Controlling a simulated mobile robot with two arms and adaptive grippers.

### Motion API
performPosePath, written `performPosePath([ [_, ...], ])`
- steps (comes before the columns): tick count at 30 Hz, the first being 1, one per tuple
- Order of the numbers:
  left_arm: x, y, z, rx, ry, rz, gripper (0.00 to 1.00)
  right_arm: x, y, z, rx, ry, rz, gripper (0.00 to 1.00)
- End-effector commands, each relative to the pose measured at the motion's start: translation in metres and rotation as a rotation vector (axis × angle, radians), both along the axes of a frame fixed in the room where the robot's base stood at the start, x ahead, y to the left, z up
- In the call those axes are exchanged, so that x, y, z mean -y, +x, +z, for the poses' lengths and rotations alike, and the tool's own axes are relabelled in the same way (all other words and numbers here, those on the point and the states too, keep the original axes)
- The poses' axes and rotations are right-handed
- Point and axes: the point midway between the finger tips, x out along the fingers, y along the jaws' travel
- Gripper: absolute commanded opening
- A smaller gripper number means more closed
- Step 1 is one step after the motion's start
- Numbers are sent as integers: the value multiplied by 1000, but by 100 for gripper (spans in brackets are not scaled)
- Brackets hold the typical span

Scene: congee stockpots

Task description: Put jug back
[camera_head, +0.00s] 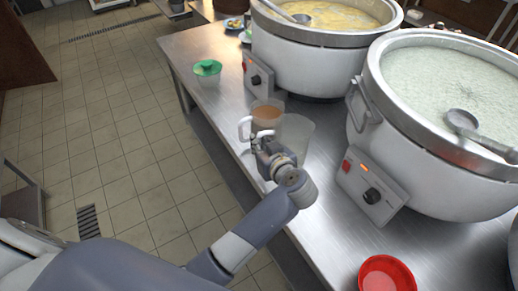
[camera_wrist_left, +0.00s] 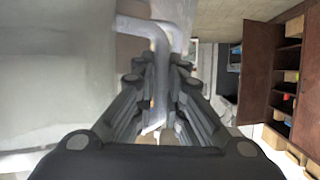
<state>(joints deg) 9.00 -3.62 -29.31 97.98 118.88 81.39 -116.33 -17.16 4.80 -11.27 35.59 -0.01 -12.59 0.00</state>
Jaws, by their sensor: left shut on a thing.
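A clear, empty-looking jug (camera_head: 298,130) is over the steel counter in front of the left stockpot. My left gripper (camera_head: 262,147) is at its left side. In the left wrist view, the gripper (camera_wrist_left: 160,110) is shut on the jug's pale handle (camera_wrist_left: 158,65), and the blurred jug wall (camera_wrist_left: 60,90) fills the left side. Whether the jug's base touches the counter cannot be told. A second jug (camera_head: 266,115) with brown liquid and a white handle stands just behind it. My right gripper is not in view.
Two large stockpots, one with yellowish congee (camera_head: 325,15) and one with pale congee (camera_head: 440,80), stand along the counter (camera_head: 215,110). Bare counter lies before the pots.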

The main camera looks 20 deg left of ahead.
Motion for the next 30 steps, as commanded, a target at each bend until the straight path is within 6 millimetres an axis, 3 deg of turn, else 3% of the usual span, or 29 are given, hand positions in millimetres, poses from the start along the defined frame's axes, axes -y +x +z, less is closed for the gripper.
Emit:
performPosePath([
  [6,-1,-1,-26,-3,3,-1,0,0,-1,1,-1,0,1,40],
  [17,-1,-1,-29,-2,1,0,0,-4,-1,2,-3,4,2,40],
  [18,-1,-1,-30,-3,0,0,20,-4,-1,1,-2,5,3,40],
  [20,-1,-1,-30,-3,0,0,31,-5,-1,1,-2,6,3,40],
  [30,-1,-1,-29,-2,1,0,31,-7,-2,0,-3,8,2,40],
])
